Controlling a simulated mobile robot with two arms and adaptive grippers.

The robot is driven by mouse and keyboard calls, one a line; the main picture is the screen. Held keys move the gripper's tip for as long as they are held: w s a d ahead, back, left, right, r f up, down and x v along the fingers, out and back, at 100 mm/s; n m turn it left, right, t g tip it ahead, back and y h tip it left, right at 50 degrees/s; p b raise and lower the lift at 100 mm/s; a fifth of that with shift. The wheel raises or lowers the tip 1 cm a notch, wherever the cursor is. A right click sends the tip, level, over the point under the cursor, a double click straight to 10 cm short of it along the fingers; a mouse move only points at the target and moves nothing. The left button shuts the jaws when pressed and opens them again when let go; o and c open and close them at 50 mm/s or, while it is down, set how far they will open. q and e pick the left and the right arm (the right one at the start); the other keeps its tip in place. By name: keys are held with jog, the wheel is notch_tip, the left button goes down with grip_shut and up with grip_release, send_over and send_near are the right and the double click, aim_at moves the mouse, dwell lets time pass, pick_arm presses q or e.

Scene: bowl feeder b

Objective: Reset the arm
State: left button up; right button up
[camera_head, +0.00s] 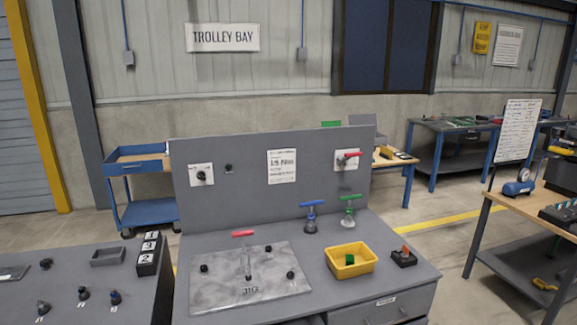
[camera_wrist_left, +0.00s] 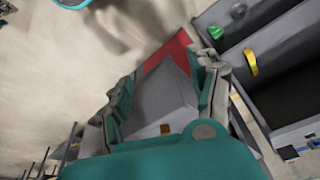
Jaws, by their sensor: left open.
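My left gripper (camera_wrist_left: 163,80) shows in the left wrist view as teal and grey parts with two fingers spread apart. A grey block-like shape (camera_wrist_left: 165,95) and a red patch (camera_wrist_left: 172,48) show between and beyond the fingers. I cannot tell what they are or whether anything touches them. Neither of my arms shows in the head view, and my right gripper is in no view. In the head view, an upright red-handled device (camera_head: 243,234) stands on the grey jig plate (camera_head: 225,285). A red lever (camera_head: 349,156) sits on the back panel at the right.
Blue-handled (camera_head: 312,204) and green-handled (camera_head: 348,198) devices stand behind a yellow bin (camera_head: 350,271) holding a green block. A dark base with an orange top (camera_head: 404,256) is right of it. A side bench with small knobs (camera_head: 83,294) stands left. Floor shows right.

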pick_arm(q)
notch_tip(320, 180, down, 28)
jog(key=s+f+g+b, duration=0.1)
jog(key=s+b, duration=0.2)
jog(key=b, duration=0.2)
jog(key=s+a+f+g+b, duration=0.1)
jog(key=s+a+f+b, duration=0.2)
jog(key=s+f, duration=1.3)
notch_tip(320, 180, down, 2)
jog(key=shift+f+b, duration=0.2)
jog(key=shift+b, duration=0.25)
jog(key=shift+a, duration=0.1)
